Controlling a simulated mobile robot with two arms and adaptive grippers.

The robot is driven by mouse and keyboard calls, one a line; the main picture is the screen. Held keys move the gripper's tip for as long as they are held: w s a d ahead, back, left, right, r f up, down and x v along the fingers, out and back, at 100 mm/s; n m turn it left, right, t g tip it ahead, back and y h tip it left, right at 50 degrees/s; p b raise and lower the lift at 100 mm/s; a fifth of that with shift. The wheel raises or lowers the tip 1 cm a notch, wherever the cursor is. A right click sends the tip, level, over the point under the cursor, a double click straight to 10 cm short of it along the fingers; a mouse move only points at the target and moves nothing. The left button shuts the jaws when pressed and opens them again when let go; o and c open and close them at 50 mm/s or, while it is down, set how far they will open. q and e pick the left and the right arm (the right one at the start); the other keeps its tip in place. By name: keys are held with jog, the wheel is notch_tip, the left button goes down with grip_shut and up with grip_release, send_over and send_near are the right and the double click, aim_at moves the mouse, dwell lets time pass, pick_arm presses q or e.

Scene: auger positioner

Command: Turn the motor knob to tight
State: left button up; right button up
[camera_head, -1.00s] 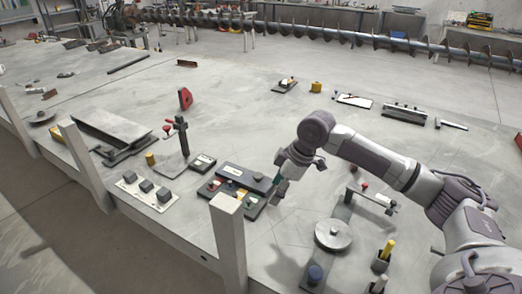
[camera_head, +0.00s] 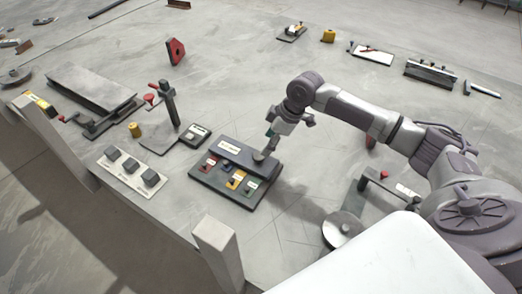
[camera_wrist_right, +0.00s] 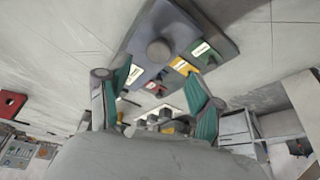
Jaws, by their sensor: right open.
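A dark control panel (camera_head: 222,183) lies on the table in the middle of the head view, with red, yellow, blue and green labelled controls along its near side. A round grey knob (camera_head: 259,156) stands at its right end. In the right wrist view the knob (camera_wrist_right: 159,50) appears ahead of and between the fingers, apart from them. I cannot read its labels or tell its setting. My right gripper (camera_head: 270,138) is over the panel's right end, close to the knob; its green-padded fingers (camera_wrist_right: 158,88) are open and empty. My left gripper is out of view.
A plate with three grey blocks (camera_head: 141,183) and a small dark box (camera_head: 195,135) lie left of the panel. A red-handled clamp stand (camera_head: 170,110) rises beyond. A white post (camera_head: 218,245) stands at the near edge. Bare table lies behind the panel.

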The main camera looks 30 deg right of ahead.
aim_at(259, 155)
jog(key=x, duration=0.5)
jog(key=shift+w+a+f, duration=0.1)
jog(key=shift+w+f, duration=0.05)
jog(key=shift+f, duration=0.2)
jog(key=shift+w+a+f+p, duration=0.1)
jog(key=shift+f+p, duration=0.2)
jog(key=shift+f, duration=0.1)
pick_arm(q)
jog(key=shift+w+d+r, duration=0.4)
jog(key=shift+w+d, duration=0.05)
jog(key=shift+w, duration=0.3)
